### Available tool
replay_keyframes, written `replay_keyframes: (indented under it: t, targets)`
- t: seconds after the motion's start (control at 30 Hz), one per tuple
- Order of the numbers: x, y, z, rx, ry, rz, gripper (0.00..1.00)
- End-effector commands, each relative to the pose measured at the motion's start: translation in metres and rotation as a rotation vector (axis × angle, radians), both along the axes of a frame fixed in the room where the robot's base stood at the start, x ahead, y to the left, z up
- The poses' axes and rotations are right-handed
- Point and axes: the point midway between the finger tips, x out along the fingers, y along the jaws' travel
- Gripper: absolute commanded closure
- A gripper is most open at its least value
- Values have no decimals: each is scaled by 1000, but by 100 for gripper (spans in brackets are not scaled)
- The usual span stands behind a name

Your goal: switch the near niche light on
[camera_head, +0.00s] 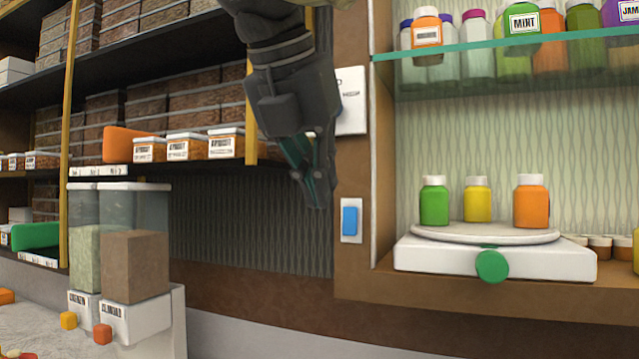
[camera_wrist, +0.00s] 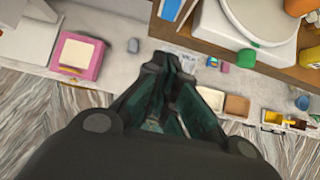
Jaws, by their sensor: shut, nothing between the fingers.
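A blue rocker switch (camera_head: 350,221) sits in a white plate on the brown post at the left side of the right-hand niche. It also shows at the top of the wrist view (camera_wrist: 171,9). I cannot tell which way the rocker is tipped. My gripper (camera_head: 318,198) points down, shut and empty, just left of the switch in the head view with a gap between. It also shows in the wrist view (camera_wrist: 168,64), below the switch plate. The niche back wall (camera_head: 400,140) looks pale and bright. No lamp shows clearly.
A white plate with print (camera_head: 351,101) is above the switch, partly behind my arm. A glass shelf (camera_head: 500,45) with jars and a white turntable (camera_head: 495,262) with three jars fill the niche. Two clear dispensers (camera_head: 120,240) stand at the left.

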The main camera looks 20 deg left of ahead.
Motion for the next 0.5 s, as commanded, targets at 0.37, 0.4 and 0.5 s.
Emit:
replay_keyframes:
  t: [0.37,0.4,0.5]
  targets:
    - [38,0,-49,-2,3,4,100]
    - [42,0,-54,-2,3,5,100]
    - [53,0,-64,-1,3,3,100]
